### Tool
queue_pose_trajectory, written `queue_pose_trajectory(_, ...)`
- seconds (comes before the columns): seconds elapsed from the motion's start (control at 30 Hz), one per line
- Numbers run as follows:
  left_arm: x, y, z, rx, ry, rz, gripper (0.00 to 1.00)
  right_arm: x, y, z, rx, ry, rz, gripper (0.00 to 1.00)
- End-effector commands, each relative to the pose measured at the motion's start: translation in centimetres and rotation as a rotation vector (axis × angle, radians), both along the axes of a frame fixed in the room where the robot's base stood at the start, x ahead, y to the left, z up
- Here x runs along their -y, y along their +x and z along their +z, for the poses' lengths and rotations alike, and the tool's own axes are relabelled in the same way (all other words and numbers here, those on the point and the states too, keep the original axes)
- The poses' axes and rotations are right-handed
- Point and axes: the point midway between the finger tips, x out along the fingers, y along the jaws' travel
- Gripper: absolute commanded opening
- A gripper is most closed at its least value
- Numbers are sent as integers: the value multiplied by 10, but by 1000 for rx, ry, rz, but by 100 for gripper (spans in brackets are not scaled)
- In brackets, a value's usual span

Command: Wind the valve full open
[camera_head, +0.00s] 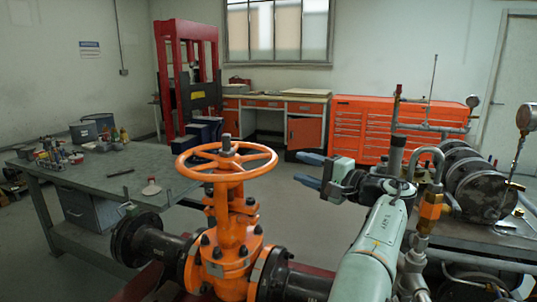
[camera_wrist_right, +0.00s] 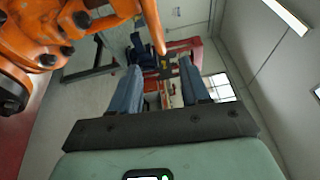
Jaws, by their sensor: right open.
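The orange gate valve (camera_head: 231,235) stands upright in a dark pipe run, with an orange spoked handwheel (camera_head: 262,167) on top. A grey threaded stem end (camera_head: 227,143) sticks up through the wheel's hub. My right gripper (camera_head: 304,169) is to the right of the wheel, near rim height, its blue fingers open, empty and pointing left at it. In the right wrist view the fingers (camera_wrist_right: 160,66) are spread, and part of the orange handwheel (camera_wrist_right: 152,25) shows ahead, in line with the gap. The rim looks apart from the fingers. My left gripper is not in view.
A grey workbench (camera_head: 165,170) with small items stands left of the valve. Pipework with a gauge (camera_head: 526,117) and dark flanges (camera_head: 470,185) crowds the right side, close to my right arm. Orange drawer cabinets (camera_head: 365,130) and a red press (camera_head: 187,60) stand at the back.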

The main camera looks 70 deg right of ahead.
Motion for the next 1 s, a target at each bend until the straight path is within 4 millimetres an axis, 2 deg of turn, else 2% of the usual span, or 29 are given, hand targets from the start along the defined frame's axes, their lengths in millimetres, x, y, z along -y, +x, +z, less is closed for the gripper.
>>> queue_pose_trajectory(0.5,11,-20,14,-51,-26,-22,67,39,92,6,4,0,3,46)
queue_pose_trajectory(0.7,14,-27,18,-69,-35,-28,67,46,109,5,2,1,2,46)
queue_pose_trajectory(1.0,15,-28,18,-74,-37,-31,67,48,113,5,1,1,0,46)
